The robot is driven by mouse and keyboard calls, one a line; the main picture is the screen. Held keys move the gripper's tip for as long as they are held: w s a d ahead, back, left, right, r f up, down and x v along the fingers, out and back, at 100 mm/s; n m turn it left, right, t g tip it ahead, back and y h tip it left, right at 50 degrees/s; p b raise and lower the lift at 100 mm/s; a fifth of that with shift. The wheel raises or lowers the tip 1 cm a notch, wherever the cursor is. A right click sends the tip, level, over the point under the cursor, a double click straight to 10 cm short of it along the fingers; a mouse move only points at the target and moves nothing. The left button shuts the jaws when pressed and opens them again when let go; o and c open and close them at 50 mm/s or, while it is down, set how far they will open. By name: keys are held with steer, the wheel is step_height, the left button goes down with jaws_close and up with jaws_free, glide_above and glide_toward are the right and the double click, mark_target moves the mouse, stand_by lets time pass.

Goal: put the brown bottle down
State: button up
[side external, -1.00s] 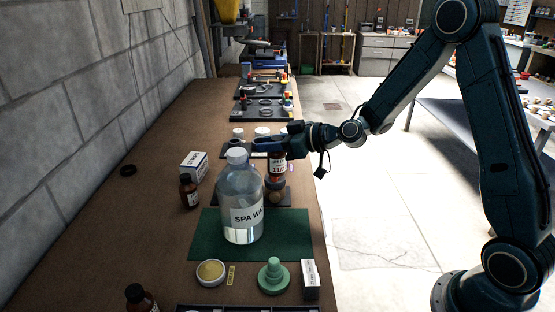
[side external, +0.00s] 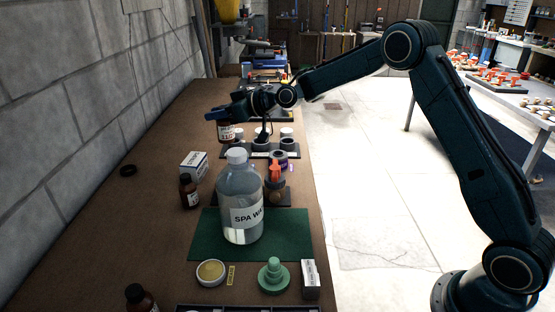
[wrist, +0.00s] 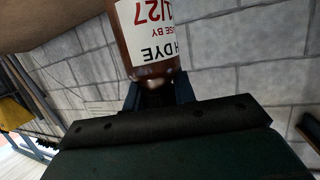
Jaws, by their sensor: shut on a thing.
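A brown bottle with a white and red label (side external: 226,132) is in my gripper (side external: 222,114), towards the far left side of the bench. In the wrist view the brown bottle (wrist: 150,40) sits between the fingers, its label upside down in the picture. My gripper (wrist: 160,92) is shut on it. In the side view the bottle hangs below the fingers and looks upright. Whether its base touches the bench top cannot be told.
A big clear bottle (side external: 240,195) stands on a green mat (side external: 290,228). Another brown bottle (side external: 189,192) and a white box (side external: 194,165) stand to its left. A dark holder (side external: 262,154) with white-topped jars is right of the held bottle. The bench's left strip is mostly clear.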

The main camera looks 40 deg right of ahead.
steer(key=w+a+r, duration=0.3)
steer(key=w+r, duration=0.2)
steer(key=w+a+r+m+h, duration=0.1)
steer(key=w+a+r, duration=0.2)
steer(key=w+r, duration=0.2)
steer(key=shift+w+a+r+m+t, duration=0.3)
steer(key=shift+w+a+r+t, duration=0.05)
steer(key=shift+a+r+t, duration=0.1)
step_height(320, 180, down, 20)
steer(key=shift+d, duration=0.1)
stand_by(1.0)
steer(key=shift+f, duration=0.15)
steer(key=o, duration=1)
steer(key=shift+o, duration=0.2)
steer(key=shift+s+r, duration=0.15)
steer(key=shift+r, duration=0.05)
